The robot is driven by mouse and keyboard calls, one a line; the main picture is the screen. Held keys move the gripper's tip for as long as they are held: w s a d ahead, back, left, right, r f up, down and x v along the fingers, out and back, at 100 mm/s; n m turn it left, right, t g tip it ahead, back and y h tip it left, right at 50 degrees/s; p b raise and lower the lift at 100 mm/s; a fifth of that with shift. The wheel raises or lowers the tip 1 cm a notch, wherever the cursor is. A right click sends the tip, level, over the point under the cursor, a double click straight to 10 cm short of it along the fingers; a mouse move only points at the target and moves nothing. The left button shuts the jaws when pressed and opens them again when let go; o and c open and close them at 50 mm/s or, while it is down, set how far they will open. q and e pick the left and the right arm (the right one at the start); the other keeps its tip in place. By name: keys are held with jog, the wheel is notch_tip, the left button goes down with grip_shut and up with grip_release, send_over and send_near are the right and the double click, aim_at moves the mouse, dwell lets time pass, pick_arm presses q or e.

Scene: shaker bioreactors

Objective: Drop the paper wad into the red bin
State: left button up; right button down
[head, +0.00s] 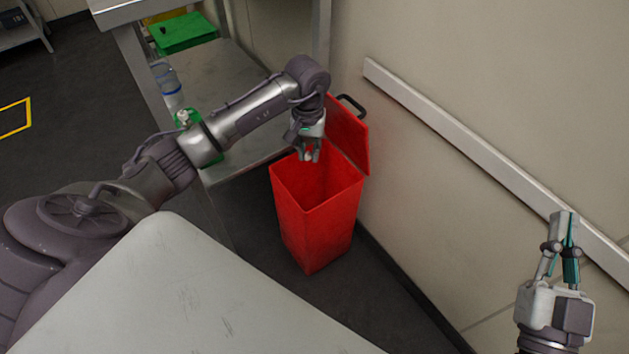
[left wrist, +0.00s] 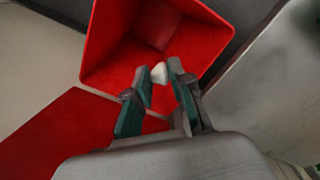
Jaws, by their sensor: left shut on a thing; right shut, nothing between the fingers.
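The red bin (head: 318,220) stands on the floor against the wall with its lid raised and its top open. My left gripper (head: 309,156) is over the bin's opening, near its back rim. In the left wrist view, my left gripper (left wrist: 159,80) is shut on a small white paper wad (left wrist: 159,73), held at the fingertips. The red bin's inside (left wrist: 140,60) shows beneath the wad. My right gripper (head: 565,222) is shut and empty, off to the right in front of the wall, far from the bin.
A metal bench with a lower shelf (head: 225,75) stands left of the bin, holding a green tray (head: 185,35) and bottles. A white rail (head: 480,150) runs along the wall. Dark floor lies in front of the bin.

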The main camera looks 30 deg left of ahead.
pick_arm(q)
jog(key=o, duration=0.7)
jog(key=shift+o, duration=0.2)
notch_tip(320, 180, up, 12)
dwell(0.4)
